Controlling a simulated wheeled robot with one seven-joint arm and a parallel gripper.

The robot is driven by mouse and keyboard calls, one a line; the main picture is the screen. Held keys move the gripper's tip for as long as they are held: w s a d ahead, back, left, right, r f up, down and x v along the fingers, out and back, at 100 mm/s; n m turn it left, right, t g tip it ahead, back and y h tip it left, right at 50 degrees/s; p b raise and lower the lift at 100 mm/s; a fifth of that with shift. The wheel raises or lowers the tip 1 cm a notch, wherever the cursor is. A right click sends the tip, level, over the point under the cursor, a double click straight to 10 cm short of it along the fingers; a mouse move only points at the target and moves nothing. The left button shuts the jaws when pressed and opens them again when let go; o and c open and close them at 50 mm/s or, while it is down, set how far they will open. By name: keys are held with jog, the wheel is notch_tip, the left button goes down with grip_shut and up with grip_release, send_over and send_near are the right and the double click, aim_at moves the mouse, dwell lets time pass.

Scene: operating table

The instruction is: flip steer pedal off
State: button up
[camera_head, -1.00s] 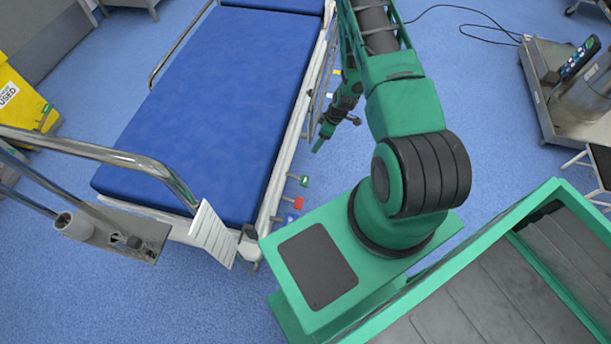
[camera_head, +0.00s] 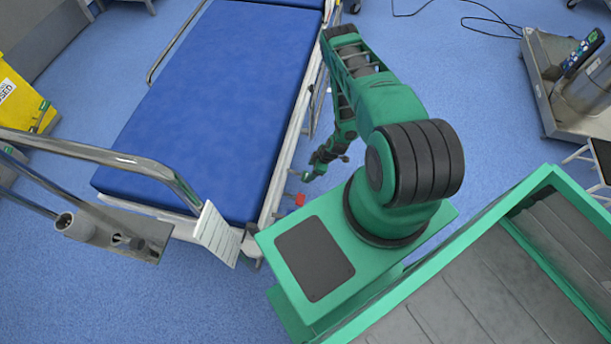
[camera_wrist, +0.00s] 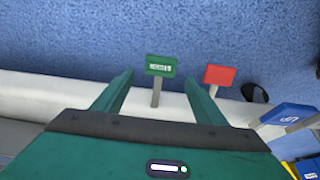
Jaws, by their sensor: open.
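In the wrist view, a green pedal (camera_wrist: 161,66) with a small white label stands on a thin post in the gap between my fingertips. The label is too small to read for sure. My gripper (camera_wrist: 159,77) is open, with one finger on each side of the green pedal's post and no clear contact.
The blue operating table (camera_head: 215,100) lies left of my arm. A metal cart (camera_head: 545,100) stands at the far right. Floor between them is clear.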

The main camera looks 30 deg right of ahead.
aim_at(305, 176)
jog(key=shift+x, duration=2.6)
jog(key=shift+c, duration=0.6)
